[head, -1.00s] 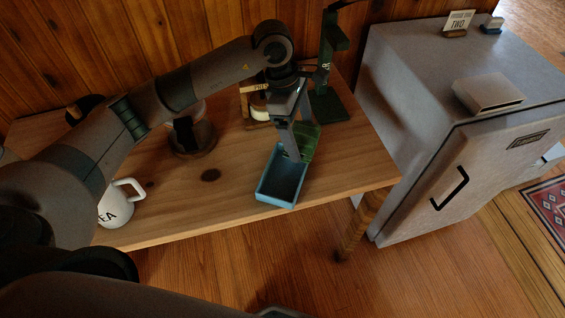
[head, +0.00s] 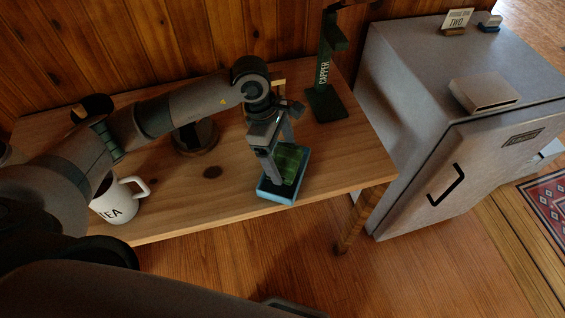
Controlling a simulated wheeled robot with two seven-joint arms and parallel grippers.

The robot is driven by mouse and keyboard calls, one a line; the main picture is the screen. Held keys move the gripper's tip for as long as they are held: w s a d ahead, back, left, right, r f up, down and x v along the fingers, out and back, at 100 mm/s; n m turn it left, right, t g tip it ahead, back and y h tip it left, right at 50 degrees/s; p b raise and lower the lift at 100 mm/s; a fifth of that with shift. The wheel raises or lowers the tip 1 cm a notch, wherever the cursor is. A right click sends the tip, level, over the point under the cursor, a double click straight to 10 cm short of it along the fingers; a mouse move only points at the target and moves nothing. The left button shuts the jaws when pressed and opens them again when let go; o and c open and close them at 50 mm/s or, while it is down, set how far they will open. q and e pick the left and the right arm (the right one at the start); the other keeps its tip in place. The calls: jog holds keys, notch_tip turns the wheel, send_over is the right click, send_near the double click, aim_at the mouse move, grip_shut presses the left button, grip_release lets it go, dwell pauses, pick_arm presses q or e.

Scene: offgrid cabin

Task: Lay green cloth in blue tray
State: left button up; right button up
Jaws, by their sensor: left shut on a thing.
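The green cloth (head: 290,160) shows a checked pattern and hangs over the blue tray (head: 277,196), covering much of its inside. The tray sits near the front edge of the wooden table. My left gripper (head: 283,172) points down over the tray and is shut on the cloth. Whether the cloth touches the tray floor I cannot tell. My right gripper is not in view.
A white mug (head: 118,201) marked "TEA" stands at the table's left. A dark green stand (head: 326,92) is at the back right. A grey fridge (head: 440,110) stands right of the table (head: 215,195). The table between mug and tray is clear.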

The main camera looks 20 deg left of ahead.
aim_at(280, 157)
pick_arm(q)
jog(key=shift+f, duration=0.3)
notch_tip(280, 157, down, 2)
jog(key=shift+f+p, duration=0.25)
jog(key=shift+p, duration=0.5)
jog(key=shift+f, duration=0.5)
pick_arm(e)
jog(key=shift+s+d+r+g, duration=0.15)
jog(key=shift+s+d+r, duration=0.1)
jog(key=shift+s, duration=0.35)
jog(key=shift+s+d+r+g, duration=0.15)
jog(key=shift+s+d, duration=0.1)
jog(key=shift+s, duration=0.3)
pick_arm(q)
jog(key=o, duration=1.1)
